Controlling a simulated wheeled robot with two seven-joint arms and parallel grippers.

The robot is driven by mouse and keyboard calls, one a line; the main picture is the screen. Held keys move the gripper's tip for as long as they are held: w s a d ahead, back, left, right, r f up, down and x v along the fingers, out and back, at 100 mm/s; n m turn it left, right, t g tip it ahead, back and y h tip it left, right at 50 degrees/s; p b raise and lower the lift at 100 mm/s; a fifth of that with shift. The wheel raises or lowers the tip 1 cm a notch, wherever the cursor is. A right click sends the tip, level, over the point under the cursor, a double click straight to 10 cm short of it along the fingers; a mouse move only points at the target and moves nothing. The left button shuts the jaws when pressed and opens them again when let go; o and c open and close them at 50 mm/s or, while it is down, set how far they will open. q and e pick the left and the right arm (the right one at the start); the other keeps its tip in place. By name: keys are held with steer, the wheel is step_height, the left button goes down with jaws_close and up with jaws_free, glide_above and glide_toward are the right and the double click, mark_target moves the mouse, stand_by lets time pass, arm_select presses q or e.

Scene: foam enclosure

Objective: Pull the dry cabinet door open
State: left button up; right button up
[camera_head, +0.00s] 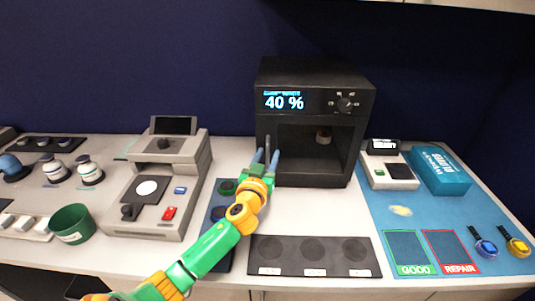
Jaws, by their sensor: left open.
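The dry cabinet (362,118) is a black box at the back of the table, with a lit "40 %" display and a round knob on its upper front. A dark upright handle (268,146) stands at the left edge of the door area. The door looks closed and see-through. My left gripper (266,157) is open, its blue-grey fingers at the lower part of the handle, seemingly one on each side; contact cannot be told. My right gripper is out of view.
A grey instrument (188,200) stands left of my arm, with a green cup (72,224) further left. A dark three-spot mat (315,258) lies in front of the cabinet. A blue mat (400,212) on the right bears a teal box (440,171) and watches.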

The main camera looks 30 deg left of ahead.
arm_select(q)
steer(key=shift+w+a+f, duration=0.1)
steer(key=shift+w+f, duration=0.05)
steer(key=shift+w, duration=0.15)
steer(key=shift+s+r, duration=0.2)
jaws_close()
steer(key=shift+f, duration=0.1)
stand_by(0.9)
